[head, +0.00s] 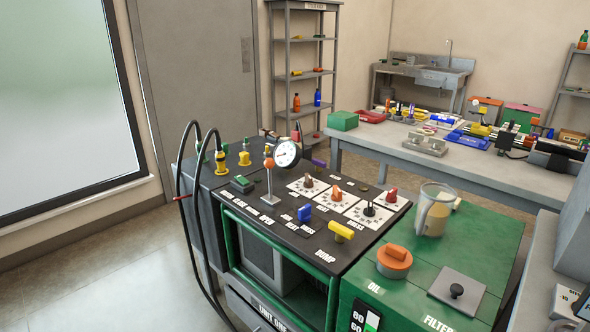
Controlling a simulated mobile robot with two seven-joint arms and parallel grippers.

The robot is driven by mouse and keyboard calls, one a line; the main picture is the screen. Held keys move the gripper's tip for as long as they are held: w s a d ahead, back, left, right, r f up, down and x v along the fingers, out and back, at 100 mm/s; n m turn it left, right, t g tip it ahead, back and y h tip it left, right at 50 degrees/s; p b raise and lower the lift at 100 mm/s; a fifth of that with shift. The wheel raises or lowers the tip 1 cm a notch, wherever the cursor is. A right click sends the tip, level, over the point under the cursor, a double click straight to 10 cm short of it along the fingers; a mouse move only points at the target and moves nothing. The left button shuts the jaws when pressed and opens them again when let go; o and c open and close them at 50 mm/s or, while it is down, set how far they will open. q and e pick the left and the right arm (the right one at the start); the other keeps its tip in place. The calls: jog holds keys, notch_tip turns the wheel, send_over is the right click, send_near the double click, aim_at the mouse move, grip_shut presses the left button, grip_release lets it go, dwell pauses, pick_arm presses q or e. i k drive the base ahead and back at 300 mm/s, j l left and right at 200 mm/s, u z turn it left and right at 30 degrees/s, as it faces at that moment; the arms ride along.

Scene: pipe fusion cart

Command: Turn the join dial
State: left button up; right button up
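Several dials with white scale plates sit on the dark top of the cart (262,222). One has a dark brown knob (308,182), one an orange knob (336,193), one a black knob (370,210) and one a red knob (391,196). The lettering on their plates is too small to read, so I cannot tell which is the join dial. Neither of my grippers is in view, and nothing touches the dials.
A round gauge (287,154) stands on the cart behind a metal post. A clear jug (434,210) and orange cap (394,262) stand on the green section. Black hoses (187,215) loop at left.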

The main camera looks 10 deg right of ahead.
aim_at(309, 183)
jog(key=i+j, duration=0.7)
jog(key=j+z, duration=0.05)
jog(key=j, duration=0.05)
